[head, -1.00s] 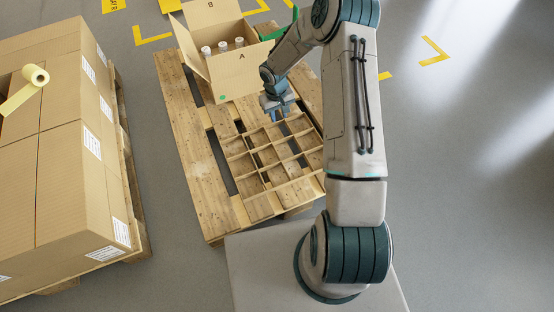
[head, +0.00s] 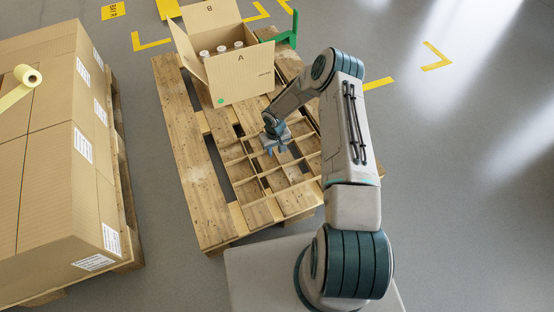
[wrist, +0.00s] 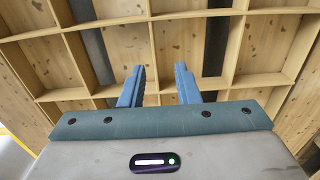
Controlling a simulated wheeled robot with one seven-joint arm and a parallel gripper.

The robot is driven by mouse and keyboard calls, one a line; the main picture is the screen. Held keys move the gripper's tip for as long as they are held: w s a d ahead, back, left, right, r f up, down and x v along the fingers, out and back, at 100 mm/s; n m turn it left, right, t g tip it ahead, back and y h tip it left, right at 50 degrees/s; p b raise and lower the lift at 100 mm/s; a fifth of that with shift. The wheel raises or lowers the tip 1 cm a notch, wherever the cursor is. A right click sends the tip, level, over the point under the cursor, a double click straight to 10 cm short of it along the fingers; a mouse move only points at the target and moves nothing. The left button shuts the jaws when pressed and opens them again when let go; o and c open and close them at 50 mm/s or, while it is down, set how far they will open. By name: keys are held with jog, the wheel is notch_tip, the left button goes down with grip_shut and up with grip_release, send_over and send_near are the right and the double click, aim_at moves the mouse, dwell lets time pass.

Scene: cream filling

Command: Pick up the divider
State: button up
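The divider (head: 259,174) is a light tan grid of thin crossing walls. It lies flat on the wooden pallet (head: 205,200), in front of the open carton. My gripper (head: 277,151) is above the far half of the divider, pointing down. In the wrist view my gripper (wrist: 159,78) shows two blue fingers apart, with nothing held between them. One wall of the divider (wrist: 153,45) runs through the gap between the fingers in that view. I cannot tell whether the fingertips reach down beside the wall or are still above it.
An open carton (head: 243,78) marked A and B stands at the pallet's back, with several white-capped bottles (head: 222,49) inside. A green item (head: 292,32) is behind it at right. Stacked boxes (head: 60,190) with a tape roll (head: 27,76) stand at left.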

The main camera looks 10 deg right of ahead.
aim_at(277, 158)
jog(key=f, duration=0.1)
jog(key=f+b, duration=0.1)
jog(key=f, duration=0.1)
jog(key=f+b, duration=0.1)
jog(key=f, duration=0.1)
jog(key=shift+w+d, duration=0.2)
jog(key=shift+d, duration=0.15)
grip_shut()
jog(key=shift+r, duration=0.1)
